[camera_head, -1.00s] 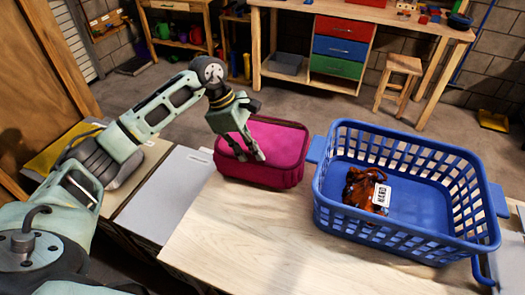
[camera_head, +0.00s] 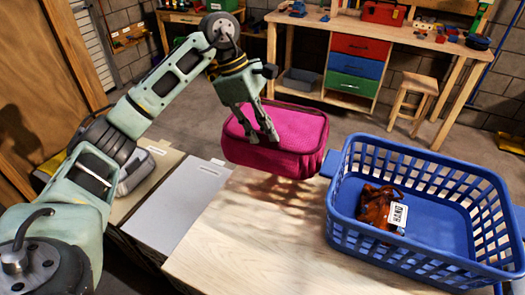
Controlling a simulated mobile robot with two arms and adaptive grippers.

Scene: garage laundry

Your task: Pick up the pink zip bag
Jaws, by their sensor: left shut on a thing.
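The pink zip bag (camera_head: 295,135) is a magenta box-shaped pouch. It hangs above the wooden table top, with its shadow on the wood below. My left gripper (camera_head: 263,138) is shut on the bag near its left top side. The fingers hide part of the bag's top. My right gripper is not in view.
A blue laundry basket (camera_head: 440,246) stands on the light wooden table (camera_head: 235,262) at the right. A dark orange-brown item with a white tag (camera_head: 377,208) lies in it. A workbench (camera_head: 375,32) with drawers and a wooden stool (camera_head: 413,90) stand behind.

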